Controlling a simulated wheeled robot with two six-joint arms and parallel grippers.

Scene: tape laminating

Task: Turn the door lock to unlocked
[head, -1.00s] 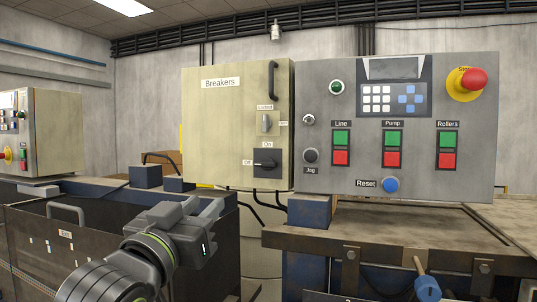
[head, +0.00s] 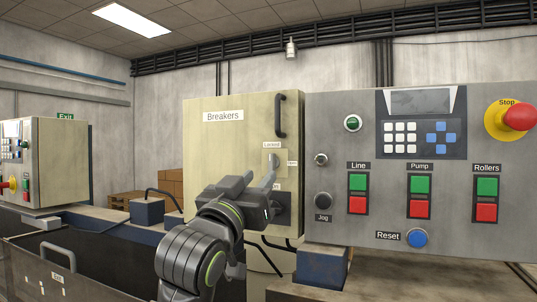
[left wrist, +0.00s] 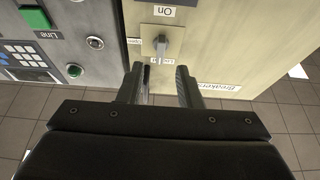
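The beige breaker cabinet door (head: 215,150), labelled "Breakers", is closed. Its door lock (left wrist: 161,45) is a small grey knob on a pale plate, with its tip toward the "Locked" label; an "Open" label sits to its side. In the head view the plate (head: 270,158) shows, with the knob partly hidden by my gripper. My left gripper (head: 262,187) is in front of the door around lock height. In the left wrist view the fingers (left wrist: 160,82) are apart and empty, with the knob ahead of the gap between them. I see no contact. My right gripper is not in view.
A black breaker switch (head: 283,208) is below the lock, partly behind my gripper. A black door handle (head: 281,116) is above. The grey control panel (head: 340,235) with buttons and a yellow-red stop button (head: 518,117) adjoins on the right.

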